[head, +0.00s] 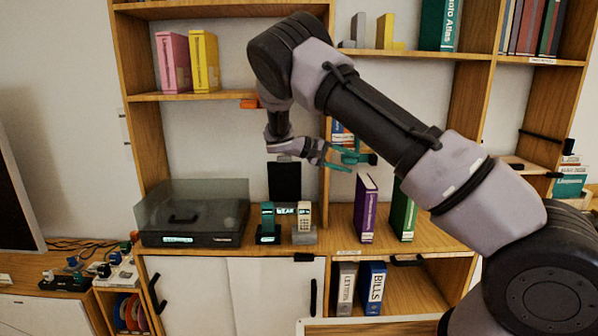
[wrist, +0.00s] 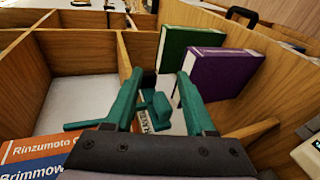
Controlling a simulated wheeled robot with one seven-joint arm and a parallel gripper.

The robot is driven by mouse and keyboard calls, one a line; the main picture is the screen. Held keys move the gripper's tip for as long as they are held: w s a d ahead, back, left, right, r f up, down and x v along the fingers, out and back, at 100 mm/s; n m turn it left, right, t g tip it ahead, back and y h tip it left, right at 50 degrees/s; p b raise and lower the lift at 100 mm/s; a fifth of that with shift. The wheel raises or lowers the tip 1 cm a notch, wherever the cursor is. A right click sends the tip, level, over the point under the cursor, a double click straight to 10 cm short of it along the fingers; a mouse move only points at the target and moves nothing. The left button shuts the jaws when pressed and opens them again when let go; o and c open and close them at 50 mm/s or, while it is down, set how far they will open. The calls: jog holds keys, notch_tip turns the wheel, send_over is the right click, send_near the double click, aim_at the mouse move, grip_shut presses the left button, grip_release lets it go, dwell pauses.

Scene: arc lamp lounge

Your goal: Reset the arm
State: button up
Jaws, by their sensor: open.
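My gripper (head: 350,157) is raised in front of the shelving unit in the head view, above the purple book and clear of it. Its teal fingers are apart. In the wrist view my gripper (wrist: 158,88) shows from behind, with open fingers and no object clearly held between them. A small teal piece (wrist: 155,108) shows between the fingers in the wrist view; I cannot tell what it is. The arm is bent, with its elbow high in front of the upper shelf.
The wooden shelf unit (head: 152,140) holds a purple book (head: 365,208), a green book (head: 403,212), two phones on stands (head: 268,222) (head: 304,218) and a clear-lidded turntable (head: 190,222). Orange and blue books (wrist: 35,152) lie close at the lower left of the wrist view.

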jog(key=s+d+r+m+g+y, duration=0.1)
jog(key=s+d+r+m+y, duration=0.1)
jog(key=s+d+r+y, duration=0.4)
jog(key=s+d+r+m+g+y, duration=0.15)
jog(key=s+d+r+y, duration=0.25)
jog(key=s, duration=0.4)
jog(key=s+a+r+m+t+y, duration=0.1)
jog(key=s+r, duration=0.4)
jog(key=s, duration=0.5)
jog(key=s+r+m+t+y, duration=0.1)
jog(key=s+r+t+y, duration=0.3)
jog(key=s, duration=0.6)
jog(key=shift+s+a+r+m+t+y, duration=0.2)
jog(key=shift+a+r+m+t+y, duration=0.15)
jog(key=shift+r+t, duration=0.75)
jog(key=shift+f, duration=0.2)
